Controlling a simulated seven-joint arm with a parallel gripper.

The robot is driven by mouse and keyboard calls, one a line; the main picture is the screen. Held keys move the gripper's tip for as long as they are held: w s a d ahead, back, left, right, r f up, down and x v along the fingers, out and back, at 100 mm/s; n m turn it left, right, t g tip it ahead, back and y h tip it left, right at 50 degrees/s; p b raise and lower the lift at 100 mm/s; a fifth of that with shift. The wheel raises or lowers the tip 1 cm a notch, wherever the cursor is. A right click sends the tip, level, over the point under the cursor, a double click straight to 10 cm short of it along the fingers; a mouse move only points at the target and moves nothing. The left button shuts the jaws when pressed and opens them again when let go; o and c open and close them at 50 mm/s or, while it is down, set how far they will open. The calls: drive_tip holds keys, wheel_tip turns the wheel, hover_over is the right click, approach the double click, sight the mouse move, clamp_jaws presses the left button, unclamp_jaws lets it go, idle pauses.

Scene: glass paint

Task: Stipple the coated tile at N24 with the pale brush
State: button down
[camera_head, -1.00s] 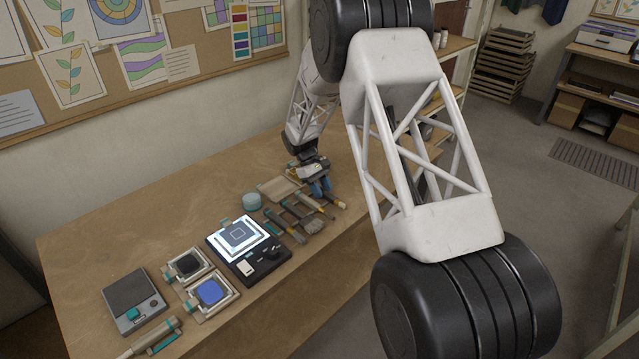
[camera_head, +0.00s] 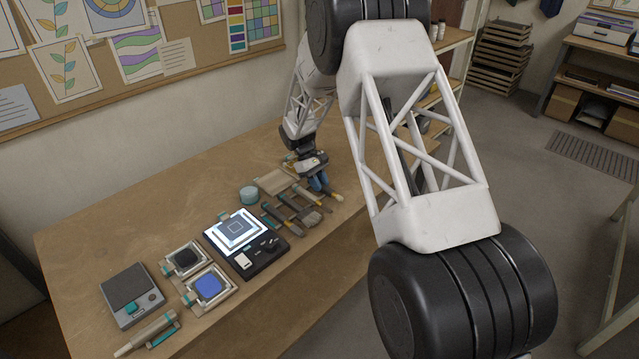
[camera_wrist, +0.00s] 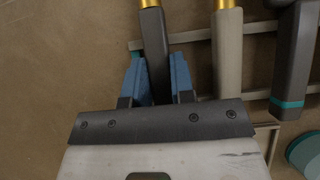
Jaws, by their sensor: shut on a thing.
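My gripper (camera_wrist: 158,85) is at the brush rack on the bench. Its blue fingers are shut on the handle of a dark-handled brush (camera_wrist: 155,40) with a gold ferrule. A pale-handled brush (camera_wrist: 228,55), also with a gold ferrule, lies just to the right, outside the fingers. In the head view my gripper (camera_head: 320,184) is over the far end of the row of tools. A framed plate with a square outline (camera_head: 236,229) lies on the lit panel; I cannot read N24 or tell whether it is the coated tile. The brush tips are outside the wrist view.
Rack rails (camera_wrist: 190,38) run under the handles. A dark, teal-banded tool (camera_wrist: 293,60) lies farther right. The bench behind is clear.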

drive_tip(key=shift+r, duration=0.15)
drive_tip(key=shift+r, duration=3.35)
drive_tip(key=s+a+r+m+t+y, duration=0.1)
drive_tip(key=s+a, duration=0.3)
drive_tip(key=a, duration=0.5)
drive_tip(key=s+a+r+m+t+y, duration=0.1)
drive_tip(key=s+a+r+t+y, duration=0.2)
drive_tip(key=a, duration=0.6)
drive_tip(key=s+a+r+m+t+y, duration=0.2)
drive_tip(key=s+a, duration=0.4)
drive_tip(key=a, duration=0.3)
wheel_tip(320, 180, up, 2)
drive_tip(key=shift+s+r+t+y, duration=0.15)
drive_tip(key=shift+s+t+y, duration=0.3)
drive_tip(key=shift+y, duration=0.45)
drive_tip(key=shift+f, duration=2.5)
drive_tip(key=shift+f, duration=0.4)
